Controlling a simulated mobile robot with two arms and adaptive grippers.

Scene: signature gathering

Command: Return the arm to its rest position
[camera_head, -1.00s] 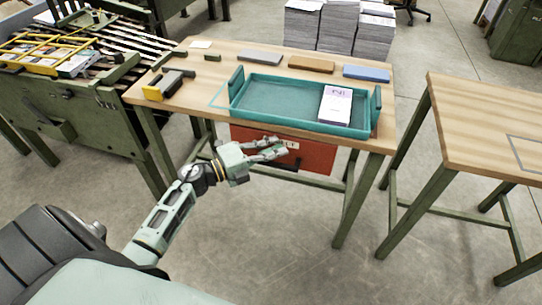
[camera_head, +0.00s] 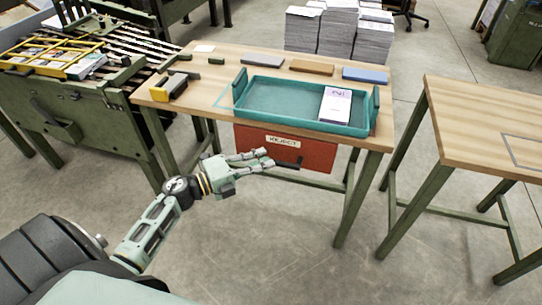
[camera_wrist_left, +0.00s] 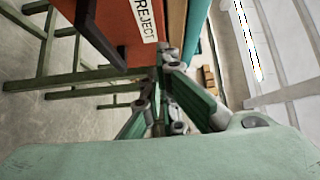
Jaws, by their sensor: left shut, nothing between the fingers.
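My left gripper (camera_head: 256,160) is shut and empty in the head view, in front of the red drawer marked REJECT (camera_head: 318,151) under the table. Its fingers also show in the left wrist view (camera_wrist_left: 165,60), with the red drawer (camera_wrist_left: 115,30) and its label just beyond them. In the head view the fingers overlap the drawer's lower left front; I cannot tell whether they touch it. My left arm reaches in from the lower left. My right gripper is not in view.
A wooden table (camera_head: 215,75) carries a teal tray (camera_head: 270,100) with a white booklet (camera_head: 335,104) in it. Several coloured blocks lie along its back. A second table (camera_head: 480,110) stands right, a green roller machine (camera_head: 75,115) left. The floor in front (camera_head: 290,240) is clear.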

